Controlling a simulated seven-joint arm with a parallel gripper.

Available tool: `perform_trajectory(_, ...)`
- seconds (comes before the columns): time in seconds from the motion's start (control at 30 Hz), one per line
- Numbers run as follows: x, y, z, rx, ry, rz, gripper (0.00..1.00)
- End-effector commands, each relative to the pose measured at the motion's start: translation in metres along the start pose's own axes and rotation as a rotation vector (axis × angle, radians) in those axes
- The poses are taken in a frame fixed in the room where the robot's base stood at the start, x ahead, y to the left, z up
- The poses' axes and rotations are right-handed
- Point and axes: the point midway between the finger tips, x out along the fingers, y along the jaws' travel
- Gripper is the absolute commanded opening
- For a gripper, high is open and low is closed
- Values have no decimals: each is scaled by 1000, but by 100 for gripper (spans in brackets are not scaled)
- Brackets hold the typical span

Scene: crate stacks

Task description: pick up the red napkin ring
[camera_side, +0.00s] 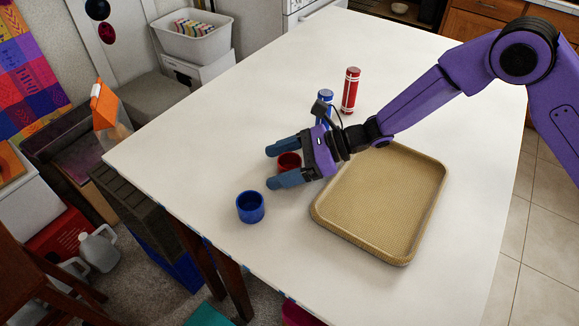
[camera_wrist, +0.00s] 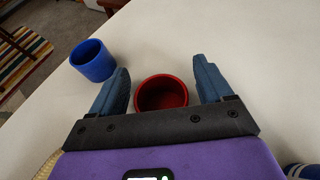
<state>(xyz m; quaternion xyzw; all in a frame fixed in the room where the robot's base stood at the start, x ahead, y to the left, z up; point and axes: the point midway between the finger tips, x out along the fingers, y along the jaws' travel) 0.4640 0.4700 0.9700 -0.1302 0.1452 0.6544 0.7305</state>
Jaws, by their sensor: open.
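The red napkin ring (camera_side: 289,160) stands on the white table between the two blue fingers of my gripper (camera_side: 279,166). In the wrist view the ring (camera_wrist: 161,93) sits between the fingers of my gripper (camera_wrist: 163,86), with a gap on each side. The fingers are open and do not appear to touch it. The gripper's crossbar hides the ring's near edge in the wrist view, and a finger partly covers it in the side view.
A blue ring (camera_side: 250,207) stands in front of my gripper, near the table (camera_side: 200,128) edge. A tan tray (camera_side: 413,160) lies to the right. A red cylinder (camera_side: 350,91) stands upright behind, with a blue one (camera_side: 325,96) partly hidden by my wrist. The table's left side is clear.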

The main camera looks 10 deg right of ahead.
Motion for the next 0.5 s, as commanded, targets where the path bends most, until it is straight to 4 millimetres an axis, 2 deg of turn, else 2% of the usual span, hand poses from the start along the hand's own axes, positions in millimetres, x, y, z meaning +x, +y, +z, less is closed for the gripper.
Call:
perform_trajectory(0.27,4,0,0,1,0,-1,79)
perform_trajectory(0.33,4,0,0,1,0,-1,63)
perform_trajectory(0.43,3,0,0,1,0,-1,31)
perform_trajectory(0.47,3,0,0,1,0,-1,23)
perform_trajectory(0.5,3,0,0,1,0,-1,23)
